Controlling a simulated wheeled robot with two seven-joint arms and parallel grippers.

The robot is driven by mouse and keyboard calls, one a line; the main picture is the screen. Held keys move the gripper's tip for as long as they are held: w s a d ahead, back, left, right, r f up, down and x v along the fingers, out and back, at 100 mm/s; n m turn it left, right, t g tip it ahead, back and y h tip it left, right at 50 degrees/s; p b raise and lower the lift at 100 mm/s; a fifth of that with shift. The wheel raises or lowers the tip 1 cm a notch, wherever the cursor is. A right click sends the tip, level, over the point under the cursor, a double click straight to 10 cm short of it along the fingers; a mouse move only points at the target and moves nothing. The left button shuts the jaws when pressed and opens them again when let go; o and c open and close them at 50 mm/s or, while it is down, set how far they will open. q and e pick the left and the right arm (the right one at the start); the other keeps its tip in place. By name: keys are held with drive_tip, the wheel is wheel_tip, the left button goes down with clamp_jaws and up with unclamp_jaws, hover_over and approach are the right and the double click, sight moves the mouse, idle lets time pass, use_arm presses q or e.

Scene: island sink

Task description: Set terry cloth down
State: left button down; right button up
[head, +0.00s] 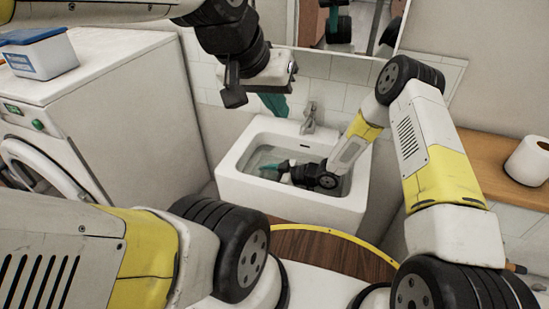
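A teal cloth (274,104), which I take for the terry cloth, hangs below my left gripper (268,88) in the head view, above the sink's back left rim. The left gripper appears shut on it, though its fingertips are partly hidden. My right gripper (297,173) is low inside the white sink (243,196), pointing left. A small teal patch (270,171) shows just left of it in the basin; I cannot tell what it is or whether the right gripper holds it. The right fingers are too small and dark to read.
A faucet (309,118) rises at the sink's back edge, near both grippers. A mirror (350,25) hangs above. A white washing machine (85,105) with a blue-lidded box (38,56) stands left. A wooden counter (488,165) with a paper roll (529,161) is right.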

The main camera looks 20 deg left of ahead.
drive_tip(key=o, duration=1.1)
drive_tip(key=shift+f, duration=0.1)
